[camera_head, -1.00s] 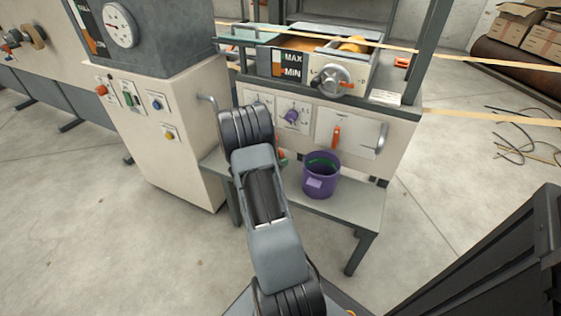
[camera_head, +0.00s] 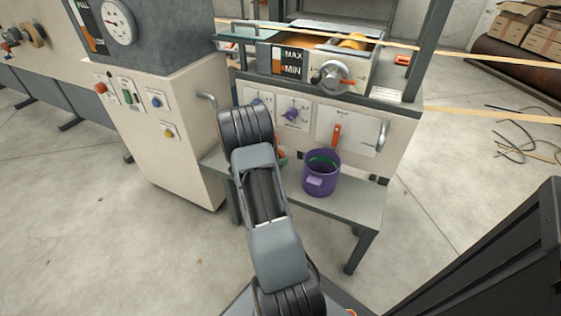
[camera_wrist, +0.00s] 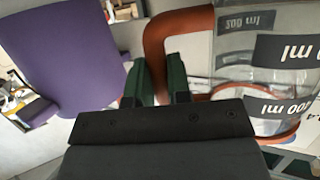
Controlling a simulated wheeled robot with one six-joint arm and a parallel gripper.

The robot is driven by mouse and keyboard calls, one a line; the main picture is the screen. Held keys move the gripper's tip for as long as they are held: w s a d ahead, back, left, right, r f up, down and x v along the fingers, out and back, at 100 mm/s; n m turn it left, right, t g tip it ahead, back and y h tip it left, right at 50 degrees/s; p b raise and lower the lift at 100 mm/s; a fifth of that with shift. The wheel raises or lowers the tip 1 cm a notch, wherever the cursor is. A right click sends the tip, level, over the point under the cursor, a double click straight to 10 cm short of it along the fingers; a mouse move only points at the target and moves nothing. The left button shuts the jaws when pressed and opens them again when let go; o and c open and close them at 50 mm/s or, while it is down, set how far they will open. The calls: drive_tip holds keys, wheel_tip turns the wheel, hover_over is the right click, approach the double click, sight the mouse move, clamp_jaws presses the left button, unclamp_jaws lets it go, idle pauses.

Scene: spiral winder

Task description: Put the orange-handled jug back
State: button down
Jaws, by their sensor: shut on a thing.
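The jug (camera_wrist: 262,75) is clear, with an orange handle (camera_wrist: 160,38) and dark labels with ml marks. It fills the right side of the wrist view, and its labels appear upside down there. My gripper (camera_wrist: 160,82), with green fingertips, is shut on the handle. The contact itself is partly hidden by the fingers. In the head view my arm covers the gripper and most of the jug; only a small orange and green patch shows beside the arm, above the bench.
A purple bucket (camera_head: 321,174) stands on the low grey bench (camera_head: 345,209), right of my arm; it also shows close at the left in the wrist view (camera_wrist: 75,55). Behind are a panel with an orange lever (camera_head: 337,134) and a handwheel (camera_head: 333,76). A cream cabinet (camera_head: 165,130) stands left.

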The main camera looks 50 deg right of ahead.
drive_tip(key=shift+s+a+f+b, duration=0.1)
drive_tip(key=shift+s+f+b, duration=0.1)
drive_tip(key=shift+f, duration=0.2)
drive_tip(key=shift+s+a+f+b, duration=0.1)
drive_tip(key=shift+f+b, duration=0.1)
drive_tip(key=shift+f, duration=0.15)
drive_tip(key=c, duration=1)
unclamp_jaws()
drive_tip(key=shift+w+a+r+p, duration=0.1)
drive_tip(key=shift+w+a+p, duration=0.1)
drive_tip(key=shift+a+p, duration=0.15)
drive_tip(key=p+v, duration=0.1)
drive_tip(key=v, duration=0.3)
drive_tip(key=p+v, duration=0.2)
drive_tip(key=v, duration=0.3)
drive_tip(key=r+p+v, duration=0.1)
drive_tip(key=v, duration=0.3)
drive_tip(key=shift+r+p, duration=0.1)
drive_tip(key=shift+p, duration=0.2)
